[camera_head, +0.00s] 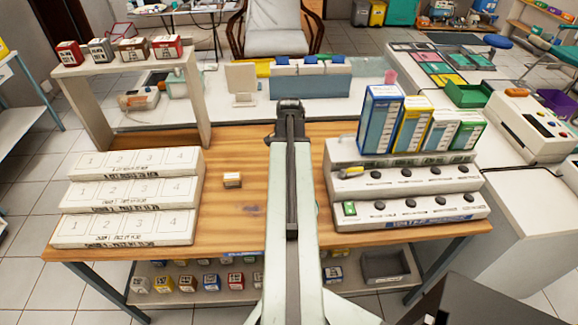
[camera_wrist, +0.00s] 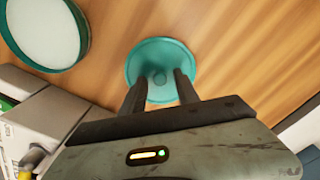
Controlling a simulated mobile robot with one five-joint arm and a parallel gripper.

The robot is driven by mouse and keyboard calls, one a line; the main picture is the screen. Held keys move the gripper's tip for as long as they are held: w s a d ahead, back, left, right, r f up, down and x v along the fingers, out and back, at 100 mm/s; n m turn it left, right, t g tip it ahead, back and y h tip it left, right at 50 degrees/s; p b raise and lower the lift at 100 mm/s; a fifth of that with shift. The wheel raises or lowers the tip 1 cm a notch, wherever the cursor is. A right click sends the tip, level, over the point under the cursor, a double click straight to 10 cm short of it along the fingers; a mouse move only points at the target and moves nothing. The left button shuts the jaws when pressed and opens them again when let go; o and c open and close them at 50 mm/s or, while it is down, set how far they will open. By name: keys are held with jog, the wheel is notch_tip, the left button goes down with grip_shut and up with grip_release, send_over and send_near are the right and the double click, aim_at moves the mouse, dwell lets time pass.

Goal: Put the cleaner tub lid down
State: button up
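The cleaner tub lid (camera_wrist: 160,50) is a round teal disc with a small darker round centre. In the wrist view it appears to lie flat on the wooden table. My gripper (camera_wrist: 161,74) is over it with its two dark fingers apart, one on each side of the lid's centre; no grip on it shows. The open teal tub (camera_wrist: 45,32), with a white inside, stands at the upper left of the wrist view.
White numbered steps (camera_head: 130,195) stand left. A stepped white rack (camera_head: 405,185) with coloured boxes (camera_head: 410,130) stands right, close to my arm.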

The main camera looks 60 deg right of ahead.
notch_tip(320, 180, up, 12)
jog(key=p, duration=1.1)
jog(key=shift+f, duration=0.15)
jog(key=w+a+n, duration=0.4)
jog(key=w+a, duration=0.3)
jog(key=a, duration=0.4)
jog(key=w+a+n, duration=0.5)
jog(key=w+a, duration=0.2)
jog(key=a, duration=0.4)
jog(key=w+a+n, duration=0.4)
jog(key=w+a, duration=0.3)
jog(key=a, duration=0.4)
jog(key=shift+a+n, duration=0.1)
jog(key=shift+n, duration=0.3)
jog(key=a+n, duration=0.6)
jog(key=a, duration=1)
jog(key=shift+w+a, duration=0.35)
jog(key=shift+w, duration=0.1)
